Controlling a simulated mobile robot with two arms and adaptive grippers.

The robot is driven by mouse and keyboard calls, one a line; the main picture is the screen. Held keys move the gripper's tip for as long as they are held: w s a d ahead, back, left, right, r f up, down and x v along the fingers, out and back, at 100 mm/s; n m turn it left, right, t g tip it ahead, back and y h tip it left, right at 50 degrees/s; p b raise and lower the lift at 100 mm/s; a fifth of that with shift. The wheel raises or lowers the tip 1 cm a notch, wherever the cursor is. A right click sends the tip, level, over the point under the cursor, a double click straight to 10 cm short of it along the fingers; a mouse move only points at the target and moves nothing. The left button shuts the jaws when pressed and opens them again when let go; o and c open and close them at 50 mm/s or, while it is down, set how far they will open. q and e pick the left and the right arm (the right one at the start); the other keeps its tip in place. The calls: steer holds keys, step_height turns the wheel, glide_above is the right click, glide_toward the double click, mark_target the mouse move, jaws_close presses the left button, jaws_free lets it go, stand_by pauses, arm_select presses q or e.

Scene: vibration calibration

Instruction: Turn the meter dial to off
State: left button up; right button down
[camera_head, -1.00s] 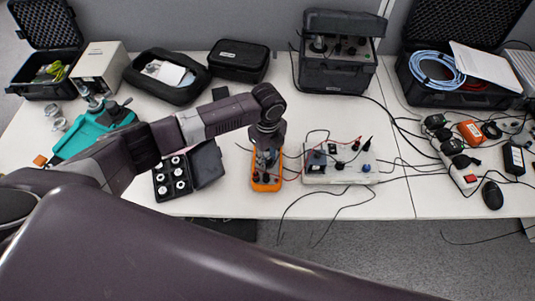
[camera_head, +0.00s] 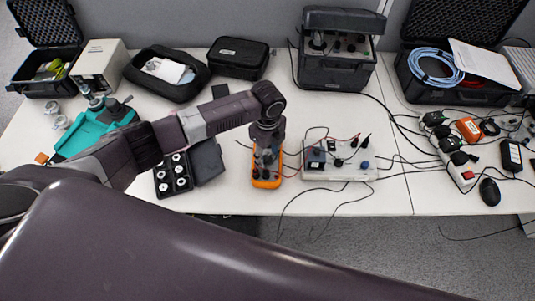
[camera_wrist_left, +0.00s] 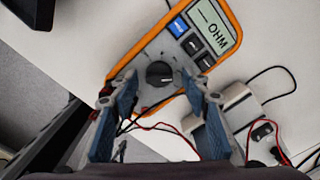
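The orange multimeter (camera_head: 268,184) lies on the white table near its front edge, mostly covered by my left gripper (camera_head: 265,160) in the head view. In the left wrist view the meter (camera_wrist_left: 218,73) shows its screen (camera_wrist_left: 212,23), which reads OHM. Its round dark dial (camera_wrist_left: 159,73) lies just beyond my left gripper (camera_wrist_left: 162,88), roughly centred between the fingertips. The blue-grey fingers are spread wide, with a gap on both sides of the dial and nothing held. I cannot tell how high the fingertips are above the meter. My right gripper is not in view.
Red and black leads run from the meter toward a grey connection box (camera_head: 338,172) on its right. An open black case of round weights (camera_head: 174,176) lies to its left. A teal tool (camera_head: 100,128) is farther left. Bare table lies behind the meter.

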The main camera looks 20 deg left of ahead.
mark_target(267, 157)
arm_select(q)
steer(key=shift+r, duration=0.1)
step_height(267, 157, up, 12)
stand_by(0.5)
